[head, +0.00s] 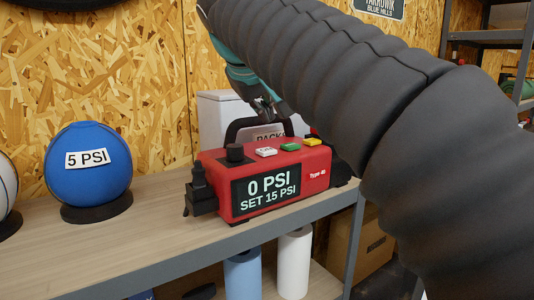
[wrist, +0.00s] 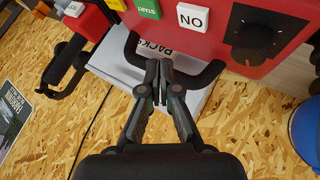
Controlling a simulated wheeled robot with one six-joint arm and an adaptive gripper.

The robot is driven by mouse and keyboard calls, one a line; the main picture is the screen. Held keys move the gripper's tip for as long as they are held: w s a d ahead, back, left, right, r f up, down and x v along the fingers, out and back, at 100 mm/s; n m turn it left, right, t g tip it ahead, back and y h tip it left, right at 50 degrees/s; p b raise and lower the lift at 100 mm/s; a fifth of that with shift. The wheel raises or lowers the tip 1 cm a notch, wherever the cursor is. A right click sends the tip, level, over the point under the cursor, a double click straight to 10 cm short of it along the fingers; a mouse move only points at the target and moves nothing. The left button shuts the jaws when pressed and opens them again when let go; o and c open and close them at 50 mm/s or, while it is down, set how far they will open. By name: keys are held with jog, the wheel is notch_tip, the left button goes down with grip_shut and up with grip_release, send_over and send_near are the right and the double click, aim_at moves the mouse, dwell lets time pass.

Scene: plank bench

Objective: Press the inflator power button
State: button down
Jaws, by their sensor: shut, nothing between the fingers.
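The red inflator (head: 312,182) stands on the bench, its display reading "0 PSI" and "SET 15 PSI". On its top is a white button (head: 265,152), which reads "ON" upside down in the wrist view (wrist: 193,17). Beside it is a green START button (head: 290,146), also in the wrist view (wrist: 148,9). My gripper (head: 286,116) is shut and empty, above and behind the buttons near the black carry handle (head: 232,131). In the wrist view my fingertips (wrist: 159,70) overlap the handle, apart from the white button. Whether they touch the handle is unclear.
A black knob (head: 235,153) and a yellow button (head: 312,142) flank the buttons. A blue ball (head: 88,163) marked "5 PSI" sits left on a black ring. A white box (head: 213,112) stands behind the inflator, before the chipboard wall. The bench front left is clear.

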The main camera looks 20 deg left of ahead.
aim_at(265, 151)
jog(key=shift+f+b, duration=1.05)
jog(key=shift+f, duration=0.9)
jog(key=shift+f, duration=0.1)
jog(key=shift+w+f, duration=0.1)
jog(key=shift+f, duration=0.25)
jog(key=shift+f+b, duration=0.45)
dwell(0.8)
jog(key=shift+r, duration=0.15)
jog(key=shift+r+p, duration=0.75)
jog(key=shift+p, duration=0.2)
